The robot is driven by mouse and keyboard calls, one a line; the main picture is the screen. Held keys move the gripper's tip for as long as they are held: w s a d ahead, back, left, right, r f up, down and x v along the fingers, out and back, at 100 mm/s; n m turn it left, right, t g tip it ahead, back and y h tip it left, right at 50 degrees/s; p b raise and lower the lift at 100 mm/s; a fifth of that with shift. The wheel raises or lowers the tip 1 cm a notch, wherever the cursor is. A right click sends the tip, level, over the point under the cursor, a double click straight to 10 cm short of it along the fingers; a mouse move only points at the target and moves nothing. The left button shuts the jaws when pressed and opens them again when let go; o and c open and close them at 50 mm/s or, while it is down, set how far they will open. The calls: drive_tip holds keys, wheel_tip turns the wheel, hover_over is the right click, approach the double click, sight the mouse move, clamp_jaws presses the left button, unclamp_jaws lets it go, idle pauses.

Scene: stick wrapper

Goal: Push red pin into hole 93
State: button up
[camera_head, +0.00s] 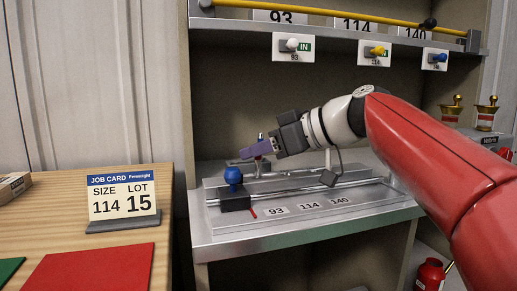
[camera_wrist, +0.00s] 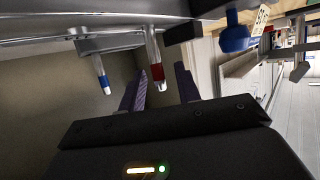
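In the wrist view, a pale pin with a red band (camera_wrist: 157,72) lies between the purple fingers of my gripper (camera_wrist: 160,66). The fingers are apart, and no contact with the pin is visible. A similar pin with a blue band (camera_wrist: 103,82) is to its left. In the head view, my gripper (camera_head: 252,150) is above the metal fixture (camera_head: 370,194), behind the blue-knobbed block. The red pin cannot be told apart clearly there. The label 93 (camera_head: 276,210) is on the fixture's front, left of labels 114 and 140. Hole 93 itself cannot be made out.
The blue knob (camera_head: 233,176) stands on a dark block at the fixture's left end. Above hang white, yellow and blue knobs on tags (camera_head: 293,46) under a shelf. A job card (camera_head: 122,200) reads size 114, lot 15. My arm covers the right side.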

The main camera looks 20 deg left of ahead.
drive_tip(key=v, duration=1.1)
drive_tip(key=shift+d, duration=0.4)
drive_tip(key=shift+s+r, duration=0.1)
